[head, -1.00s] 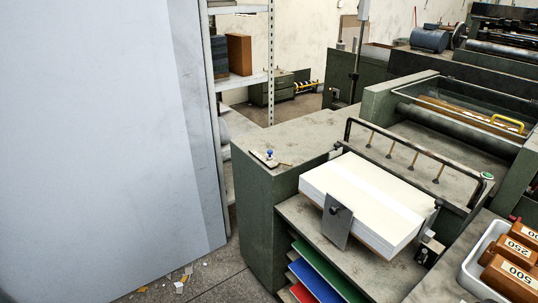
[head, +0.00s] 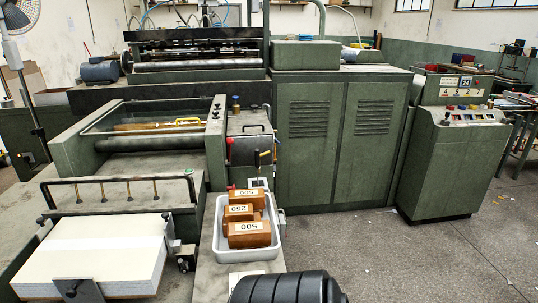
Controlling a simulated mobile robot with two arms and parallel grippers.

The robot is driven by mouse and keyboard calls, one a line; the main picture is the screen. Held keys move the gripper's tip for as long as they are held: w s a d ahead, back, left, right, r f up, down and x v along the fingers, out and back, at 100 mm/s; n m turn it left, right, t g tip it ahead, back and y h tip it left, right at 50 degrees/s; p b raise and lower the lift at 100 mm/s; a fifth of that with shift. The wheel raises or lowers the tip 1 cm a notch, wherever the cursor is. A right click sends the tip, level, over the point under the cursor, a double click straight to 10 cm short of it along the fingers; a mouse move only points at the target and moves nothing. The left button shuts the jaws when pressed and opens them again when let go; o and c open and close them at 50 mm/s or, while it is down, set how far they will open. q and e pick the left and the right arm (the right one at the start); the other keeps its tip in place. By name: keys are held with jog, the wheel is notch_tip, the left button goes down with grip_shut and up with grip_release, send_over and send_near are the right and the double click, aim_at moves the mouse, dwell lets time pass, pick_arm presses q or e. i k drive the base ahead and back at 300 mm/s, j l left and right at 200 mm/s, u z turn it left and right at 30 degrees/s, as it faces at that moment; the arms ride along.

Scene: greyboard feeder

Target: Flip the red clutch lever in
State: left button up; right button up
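A small red knob (head: 231,187) shows at the left rear of the grey tray, low beside the green machine (head: 215,150). It may be the end of the red clutch lever, but it is too small to tell its shape or which way it is set. Neither of my grippers is in view.
The grey tray (head: 218,250) holds brown numbered weights (head: 248,234). Green cabinets (head: 333,140) stand behind. A control console (head: 455,160) is at right. Open floor (head: 400,255) lies at front right.

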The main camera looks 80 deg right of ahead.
aim_at(230, 140)
jog(key=l+z, duration=0.1)
jog(key=z, duration=2.2)
jog(key=i+l, duration=0.15)
jog(key=l, duration=0.25)
jog(key=i+l, duration=0.1)
jog(key=l, duration=0.25)
jog(key=i+l, duration=0.15)
jog(key=l, duration=0.25)
jog(key=i+l, duration=0.15)
jog(key=l, duration=0.25)
jog(key=i+l+u, duration=0.1)
jog(key=l, duration=0.3)
jog(key=i+l, duration=0.15)
jog(key=l, duration=0.2)
